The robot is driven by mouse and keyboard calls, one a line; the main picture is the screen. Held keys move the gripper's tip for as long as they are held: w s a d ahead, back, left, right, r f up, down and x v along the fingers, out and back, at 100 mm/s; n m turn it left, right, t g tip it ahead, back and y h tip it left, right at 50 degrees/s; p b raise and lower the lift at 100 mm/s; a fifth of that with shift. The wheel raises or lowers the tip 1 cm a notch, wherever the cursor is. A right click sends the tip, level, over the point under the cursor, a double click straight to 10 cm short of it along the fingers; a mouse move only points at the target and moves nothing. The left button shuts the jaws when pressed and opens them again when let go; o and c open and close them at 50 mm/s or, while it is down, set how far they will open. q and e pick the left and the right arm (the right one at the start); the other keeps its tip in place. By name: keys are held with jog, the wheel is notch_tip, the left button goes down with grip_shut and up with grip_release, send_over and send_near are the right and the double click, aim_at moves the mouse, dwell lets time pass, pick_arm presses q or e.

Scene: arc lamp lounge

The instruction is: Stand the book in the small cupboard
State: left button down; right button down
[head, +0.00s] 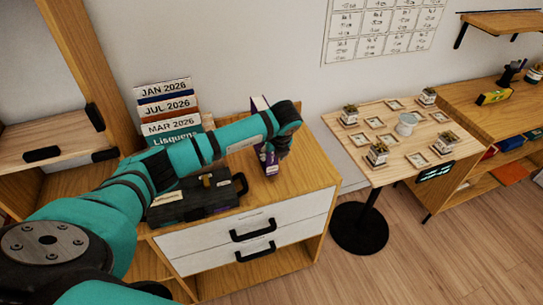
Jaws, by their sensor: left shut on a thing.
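My left gripper (275,150) is shut on a purple and white book (268,164), which is upright over the top of a wooden drawer cabinet (303,178) near the wall. The arm and gripper hide much of the book, and I cannot tell whether its lower edge touches the top. The drawer cabinet has two white drawers with black handles, both shut, and an open space below. A taller wooden cupboard (75,50) with shelves and black handles is at the left. I cannot tell which one is the small cupboard. My right gripper is not in view.
A black case (195,203) lies on the cabinet top, left of the book. Behind it stand several labelled binders or books (167,105). A square table (345,128) with small potted plants is to the right; a low shelf unit (470,118) is beyond. The cabinet's right top is bare.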

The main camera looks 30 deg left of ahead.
pick_arm(q)
notch_tip(320, 180, down, 2)
jog(key=c, duration=0.8)
grip_release()
jog(key=shift+o, duration=0.2)
jog(key=b+v, duration=0.3)
jog(key=v, duration=0.9)
